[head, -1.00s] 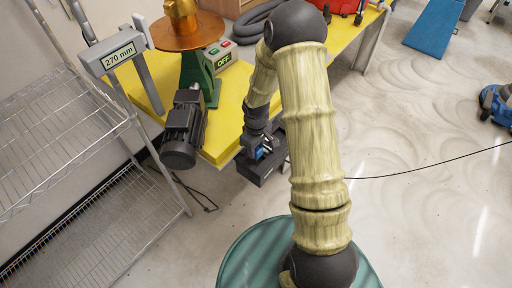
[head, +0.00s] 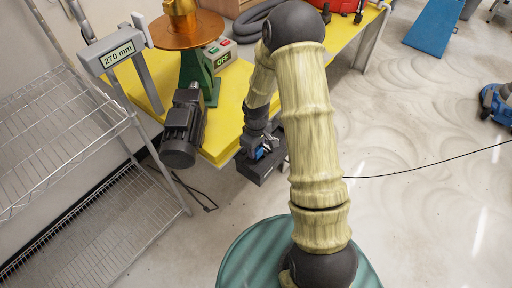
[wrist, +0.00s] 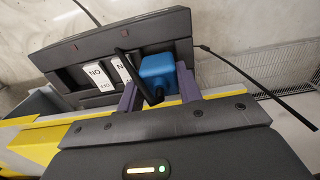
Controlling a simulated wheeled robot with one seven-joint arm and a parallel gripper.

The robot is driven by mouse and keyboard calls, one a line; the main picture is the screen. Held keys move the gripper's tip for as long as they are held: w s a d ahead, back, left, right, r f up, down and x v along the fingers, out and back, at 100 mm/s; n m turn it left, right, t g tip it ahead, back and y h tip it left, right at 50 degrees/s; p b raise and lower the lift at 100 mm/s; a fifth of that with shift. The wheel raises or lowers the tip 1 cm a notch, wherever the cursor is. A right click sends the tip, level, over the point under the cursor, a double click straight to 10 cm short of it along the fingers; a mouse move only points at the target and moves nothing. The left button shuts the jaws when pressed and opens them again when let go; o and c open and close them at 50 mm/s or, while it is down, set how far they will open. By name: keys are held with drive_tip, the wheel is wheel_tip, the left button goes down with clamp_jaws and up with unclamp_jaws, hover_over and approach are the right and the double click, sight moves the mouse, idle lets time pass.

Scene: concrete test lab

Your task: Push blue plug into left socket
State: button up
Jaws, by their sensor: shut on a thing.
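The blue plug (wrist: 157,70) sits between the purple fingers of my gripper (wrist: 158,90), which is shut on it. A black cable crosses in front of the plug. The dark socket box (wrist: 110,45) lies just beyond, with the plug over the right part of its face. White tags marked "NO" (wrist: 98,76) show left of the plug, with a dark recess (wrist: 70,79) at the far left. How deep the plug sits is hidden. In the head view my gripper (head: 262,151) is at the box (head: 262,167), by the yellow table's near corner.
The yellow table (head: 228,105) carries a black motor (head: 183,128), a copper disc on a green stand (head: 186,30) and a control box with a display (head: 220,57). A wire shelf (head: 60,130) stands left. A thin black cable (head: 410,174) runs right over open floor.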

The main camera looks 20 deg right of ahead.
drive_tip(key=shift+f+b, duration=0.5)
drive_tip(key=shift+f, duration=0.25)
idle(0.3)
drive_tip(key=o, duration=1.1)
drive_tip(key=shift+s+r+p, duration=0.15)
drive_tip(key=shift+r+p, duration=0.4)
drive_tip(key=shift+r, duration=0.15)
drive_tip(key=shift+r+p, duration=1.55)
drive_tip(key=shift+r, duration=0.3)
